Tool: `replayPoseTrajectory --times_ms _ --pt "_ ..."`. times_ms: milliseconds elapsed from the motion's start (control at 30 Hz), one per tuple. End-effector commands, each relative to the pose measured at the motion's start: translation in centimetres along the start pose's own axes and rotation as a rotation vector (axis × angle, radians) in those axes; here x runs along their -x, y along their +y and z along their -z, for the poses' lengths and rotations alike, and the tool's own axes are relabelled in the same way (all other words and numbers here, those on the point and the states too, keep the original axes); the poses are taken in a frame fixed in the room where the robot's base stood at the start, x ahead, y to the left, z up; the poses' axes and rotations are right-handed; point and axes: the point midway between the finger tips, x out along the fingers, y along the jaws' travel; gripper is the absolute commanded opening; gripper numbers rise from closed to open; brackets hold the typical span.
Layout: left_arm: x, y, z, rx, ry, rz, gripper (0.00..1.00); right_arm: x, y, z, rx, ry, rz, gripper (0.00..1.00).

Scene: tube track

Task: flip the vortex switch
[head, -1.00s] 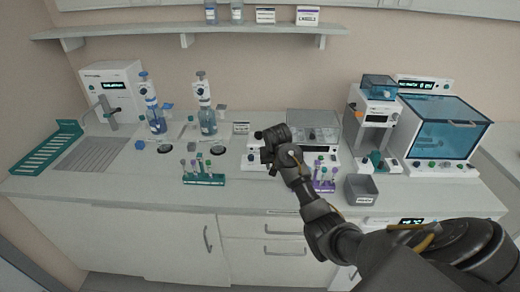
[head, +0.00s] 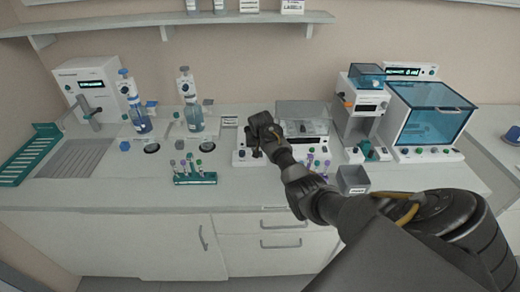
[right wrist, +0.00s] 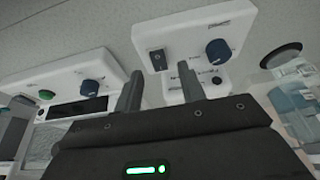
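The vortex mixer (head: 240,157) is a low white box on the bench, largely hidden behind my right gripper in the head view. In the right wrist view its white panel (right wrist: 185,32) shows a small black rocker switch (right wrist: 157,60) and a round blue knob (right wrist: 219,51). My right gripper (head: 255,150) is over the mixer's front. In the right wrist view its two dark fingers (right wrist: 161,85) stand apart with nothing between them. The switch appears between and just beyond the fingertips; contact cannot be told. My left gripper is out of view.
A white device with a grey lid (head: 303,112) stands right of the mixer. A green tube rack (head: 195,180) sits in front to the left. A grey bin (head: 352,178) stands at the front right. A shelf (head: 170,24) runs above the bench.

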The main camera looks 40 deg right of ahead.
Motion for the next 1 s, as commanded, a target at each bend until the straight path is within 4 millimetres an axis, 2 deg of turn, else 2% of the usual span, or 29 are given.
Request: replayPoseTrajectory --times_ms 67,200,567,867,1000 --pt "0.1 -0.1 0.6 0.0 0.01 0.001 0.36 -0.8 0.0 0.1 0.0 -0.001 -0.001 0.4" --pt "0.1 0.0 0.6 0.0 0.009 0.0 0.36 -1.8 -0.1 0.1 0.001 0.001 0.0 0.4" --pt "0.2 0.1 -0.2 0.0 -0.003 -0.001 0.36 -2.2 0.0 0.0 0.0 0.002 0.0 0.4" --pt "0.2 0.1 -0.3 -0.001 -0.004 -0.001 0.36 -2.2 0.0 0.0 0.0 0.002 0.0 0.02" --pt "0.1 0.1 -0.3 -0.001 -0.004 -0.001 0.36 -2.2 0.0 0.1 -0.001 -0.002 0.0 0.0"
